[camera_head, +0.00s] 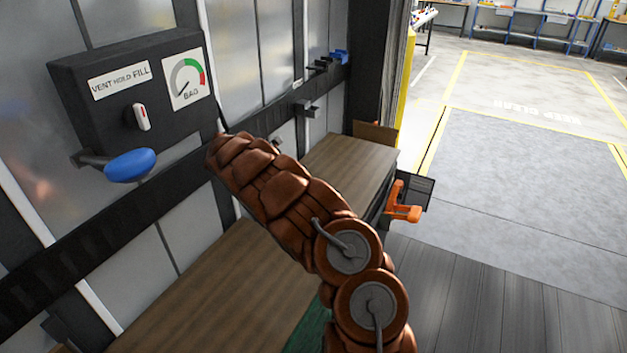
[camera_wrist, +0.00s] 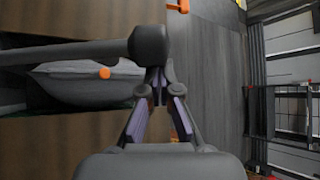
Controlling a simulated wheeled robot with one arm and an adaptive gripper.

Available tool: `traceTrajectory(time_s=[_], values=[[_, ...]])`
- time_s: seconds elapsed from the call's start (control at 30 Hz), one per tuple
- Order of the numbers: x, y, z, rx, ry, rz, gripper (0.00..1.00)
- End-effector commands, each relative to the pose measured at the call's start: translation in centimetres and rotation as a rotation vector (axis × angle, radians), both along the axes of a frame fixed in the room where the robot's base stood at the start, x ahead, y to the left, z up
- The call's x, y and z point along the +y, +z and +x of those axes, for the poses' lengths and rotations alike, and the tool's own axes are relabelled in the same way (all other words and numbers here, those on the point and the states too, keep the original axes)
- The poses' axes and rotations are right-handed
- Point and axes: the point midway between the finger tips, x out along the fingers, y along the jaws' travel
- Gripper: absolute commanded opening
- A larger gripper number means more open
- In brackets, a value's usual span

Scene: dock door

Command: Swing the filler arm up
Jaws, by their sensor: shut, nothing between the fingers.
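In the wrist view a dark grey bar (camera_wrist: 75,52) runs in from the left to a thick rounded end (camera_wrist: 149,45), which looks like the filler arm. My gripper (camera_wrist: 161,88) is shut and empty, its tips just below that end in the picture; I cannot tell whether they touch. In the head view my arm hides the gripper.
A grey bag (camera_wrist: 85,82) with an orange valve (camera_wrist: 104,73) lies between wooden loads (camera_head: 205,285). An orange bracket (camera_head: 404,204) stands at the load's right side. Open floor (camera_head: 530,180) lies to the right, beyond dark floorboards (camera_head: 480,295).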

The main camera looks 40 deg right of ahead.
Motion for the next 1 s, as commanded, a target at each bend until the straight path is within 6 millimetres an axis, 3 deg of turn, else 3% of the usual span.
traceTrajectory(time_s=[0.2, 1.0], values=[[0.6, 1.1, 0.8, 0.0, 0.005, 0.001, 0.0], [0.8, 2.0, 1.1, -0.001, 0.005, 0.0, 0.0]])
